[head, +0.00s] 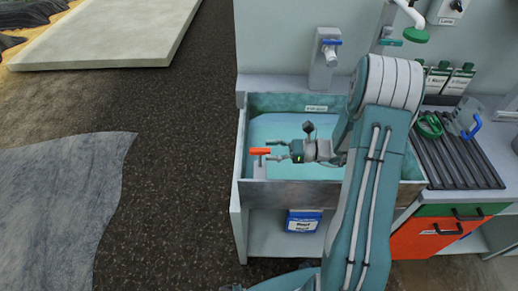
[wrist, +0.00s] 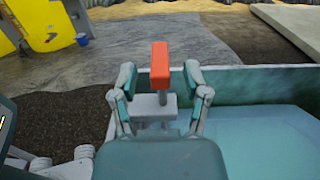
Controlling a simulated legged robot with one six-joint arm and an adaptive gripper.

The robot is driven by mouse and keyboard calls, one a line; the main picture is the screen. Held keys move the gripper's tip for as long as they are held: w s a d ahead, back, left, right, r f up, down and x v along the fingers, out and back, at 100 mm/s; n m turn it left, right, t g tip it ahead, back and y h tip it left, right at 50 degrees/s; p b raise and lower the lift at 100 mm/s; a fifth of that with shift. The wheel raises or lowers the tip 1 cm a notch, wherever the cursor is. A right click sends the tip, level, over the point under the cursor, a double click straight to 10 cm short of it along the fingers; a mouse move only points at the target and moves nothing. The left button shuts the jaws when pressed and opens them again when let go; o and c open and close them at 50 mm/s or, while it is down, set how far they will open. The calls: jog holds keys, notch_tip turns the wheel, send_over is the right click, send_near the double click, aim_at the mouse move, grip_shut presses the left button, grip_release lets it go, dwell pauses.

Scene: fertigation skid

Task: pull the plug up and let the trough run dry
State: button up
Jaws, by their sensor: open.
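The plug has a red-orange crossbar handle (head: 260,151) on a grey stem, and stands upright at the left end of the trough (head: 290,190). In the wrist view the handle (wrist: 160,65) shows just past my fingertips, roughly centred between them. Pale blue water (head: 280,128) lies in the trough. My gripper (head: 275,151) is open, just to the right of the handle, above the water. In the wrist view its fingers (wrist: 160,82) are spread with the stem and a grey block in line between them. I cannot tell whether a finger touches the handle. The plug's lower end is hidden.
A ribbed drainboard (head: 462,150) with a green ring and a blue-handled item lies to the right. A blue-and-white container (head: 303,221) sits on the shelf below. Dark ground is open to the left.

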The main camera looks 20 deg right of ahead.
aim_at(260, 149)
jog(key=shift+x, duration=1.65)
jog(key=shift+c, duration=0.3)
grip_shut()
jog(key=shift+w+r, duration=0.1)
jog(key=shift+r, duration=2.3)
jog(key=shift+o, duration=0.3)
grip_release()
jog(key=shift+f, duration=0.1)
